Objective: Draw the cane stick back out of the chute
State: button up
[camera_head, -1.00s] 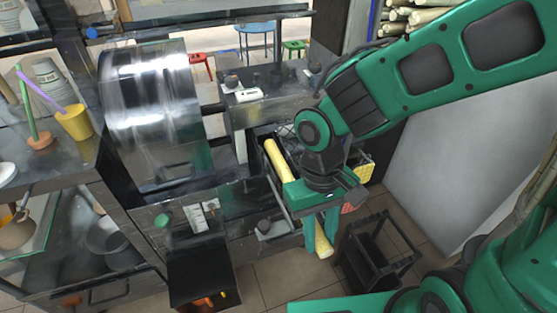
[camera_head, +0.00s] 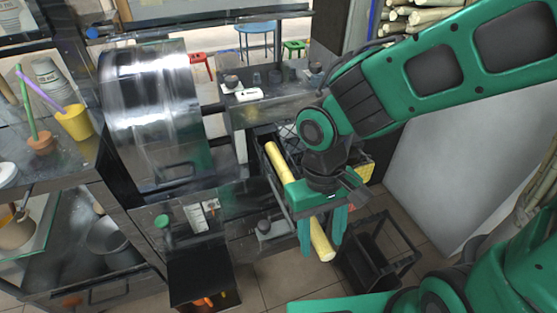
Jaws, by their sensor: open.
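The pale yellow cane stick (camera_head: 279,160) slants down to the right from the dark chute opening (camera_head: 258,140) of the press. Its near end shows lower down, beyond my gripper's palm. My gripper (camera_head: 321,246) is open over this near part, with one green finger on each side of the stick. I cannot tell whether either finger touches it. The palm hides the middle of the stick. How far the stick's upper end goes into the chute is unclear.
The shiny metal press drum (camera_head: 155,110) stands to the left. A black stand (camera_head: 385,250) is close on the right of my gripper. More canes (camera_head: 420,18) lie at the top right. Tiled floor shows below.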

jog(key=d+v, duration=0.1)
jog(key=v, duration=0.9)
jog(key=d+m+t, duration=0.2)
jog(key=d+m, duration=0.5)
jog(key=d, duration=1.6)
jog(key=shift+d+m+y, duration=0.15)
jog(key=shift+m+y, duration=0.15)
jog(key=shift+m, duration=0.9)
jog(key=s+d, duration=0.2)
jog(key=d, duration=0.1)
jog(key=s+d+f, duration=0.1)
jog(key=s+d, duration=0.1)
jog(key=shift+d+f, duration=0.15)
jog(key=shift+d, duration=0.1)
jog(key=c, duration=0.4)
jog(key=shift+s+d, duration=0.1)
jog(key=shift+d, duration=0.1)
